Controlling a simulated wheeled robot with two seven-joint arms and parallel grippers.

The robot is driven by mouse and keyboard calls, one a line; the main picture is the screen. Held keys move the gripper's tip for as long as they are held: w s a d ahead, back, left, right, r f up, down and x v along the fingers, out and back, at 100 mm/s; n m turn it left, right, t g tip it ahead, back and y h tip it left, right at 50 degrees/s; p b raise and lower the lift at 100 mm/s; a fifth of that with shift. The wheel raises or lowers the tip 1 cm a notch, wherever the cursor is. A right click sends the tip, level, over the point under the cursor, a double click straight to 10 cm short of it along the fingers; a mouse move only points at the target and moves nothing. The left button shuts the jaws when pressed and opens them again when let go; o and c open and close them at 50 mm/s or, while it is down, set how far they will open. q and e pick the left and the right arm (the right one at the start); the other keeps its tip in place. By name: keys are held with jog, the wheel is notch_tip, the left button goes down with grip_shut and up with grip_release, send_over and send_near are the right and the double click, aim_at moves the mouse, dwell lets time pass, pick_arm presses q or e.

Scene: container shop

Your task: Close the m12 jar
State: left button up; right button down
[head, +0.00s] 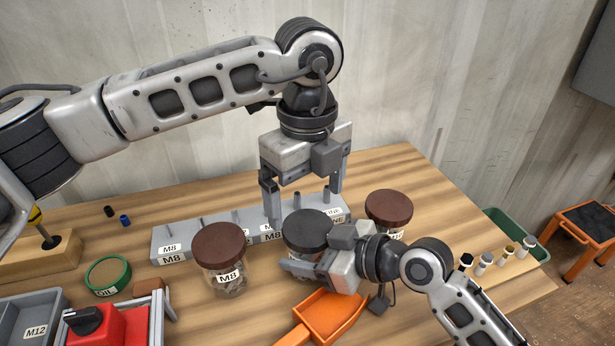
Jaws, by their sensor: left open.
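The middle jar has a dark grey lid (307,230). Its label and most of its body are hidden by my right gripper, so I cannot read whether it is the m12 jar. The lid lies level on top; how tightly it sits cannot be told. My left gripper (303,206) is open, pointing down just above and behind this lid, with nothing between its fingers. My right gripper (312,268) is at the front of the jar's body. Its fingers are partly hidden, and I cannot tell whether they grip the jar.
A brown-lidded M8 jar (219,260) stands left and another brown-lidded jar (388,212) right. An orange scoop (331,316), a red box (100,328), a green-rimmed tin (107,275) and a grey M12 bin (14,312) are in front and left.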

aim_at(308, 227)
pick_arm(q)
jog(key=shift+f, duration=2.7)
jog(key=c, duration=1)
jog(key=shift+m, duration=1.8)
jog(key=o, duration=1.1)
jog(key=shift+c, duration=0.2)
jog(key=shift+r, duration=0.15)
jog(key=shift+r, duration=2.15)
